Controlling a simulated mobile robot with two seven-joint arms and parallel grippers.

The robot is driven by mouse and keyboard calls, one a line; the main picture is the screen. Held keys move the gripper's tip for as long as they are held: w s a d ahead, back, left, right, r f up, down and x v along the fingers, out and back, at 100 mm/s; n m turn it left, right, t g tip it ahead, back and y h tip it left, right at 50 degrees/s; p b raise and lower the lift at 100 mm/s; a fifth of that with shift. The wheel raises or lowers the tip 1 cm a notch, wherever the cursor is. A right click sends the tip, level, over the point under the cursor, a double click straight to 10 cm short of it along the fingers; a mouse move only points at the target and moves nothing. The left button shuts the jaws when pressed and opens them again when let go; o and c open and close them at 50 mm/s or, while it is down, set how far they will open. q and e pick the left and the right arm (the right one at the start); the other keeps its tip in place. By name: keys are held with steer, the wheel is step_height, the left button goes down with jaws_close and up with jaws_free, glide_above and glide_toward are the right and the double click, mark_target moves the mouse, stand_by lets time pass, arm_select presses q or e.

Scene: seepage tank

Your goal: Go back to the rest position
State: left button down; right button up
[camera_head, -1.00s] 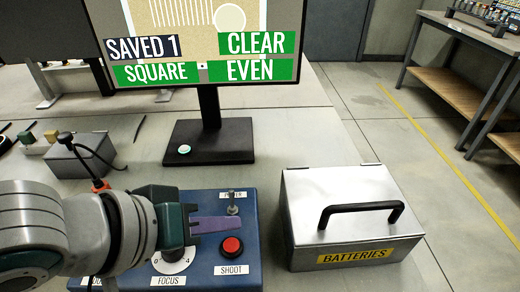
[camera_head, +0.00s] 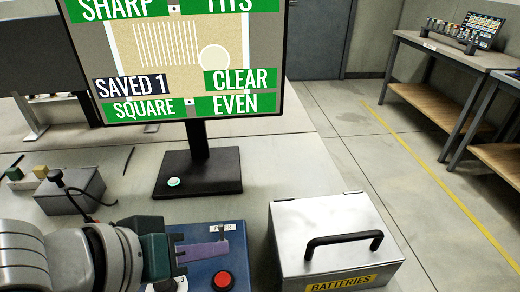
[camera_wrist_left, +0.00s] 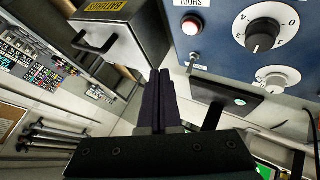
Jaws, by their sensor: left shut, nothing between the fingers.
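My left gripper (camera_head: 203,252) reaches in from the lower left in the head view, over the blue control box (camera_head: 205,272). Its purple fingers are shut with nothing between them. In the left wrist view the closed fingers (camera_wrist_left: 157,100) point up the picture, apart from the box. The blue box (camera_wrist_left: 230,62) also shows there, with a red button (camera_wrist_left: 195,57) and two white-rimmed dials. In the head view the red button (camera_head: 222,281) lies just below the fingertips. My right gripper is not in view.
A monitor (camera_head: 185,108) reading SAVED 1, SQUARE, CLEAR and EVEN stands behind the box. A metal batteries case (camera_head: 325,212) with a black handle stands at the right. A grey box with a cable (camera_head: 70,194) is at the left. Open floor lies beyond the table's right edge.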

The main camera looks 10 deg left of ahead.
arm_select(q)
steer(key=s+a+r+m+g+y, duration=0.2)
steer(key=s+a, duration=0.2)
steer(key=s, duration=0.4)
steer(key=s+a+r+m+g+y, duration=0.2)
steer(key=s+a+y, duration=0.15)
steer(key=s, duration=0.35)
step_height(320, 180, up, 37)
steer(key=p, duration=3.7)
steer(key=shift+m+h, duration=0.3)
steer(key=shift+h, duration=0.15)
steer(key=shift+s+a, duration=0.1)
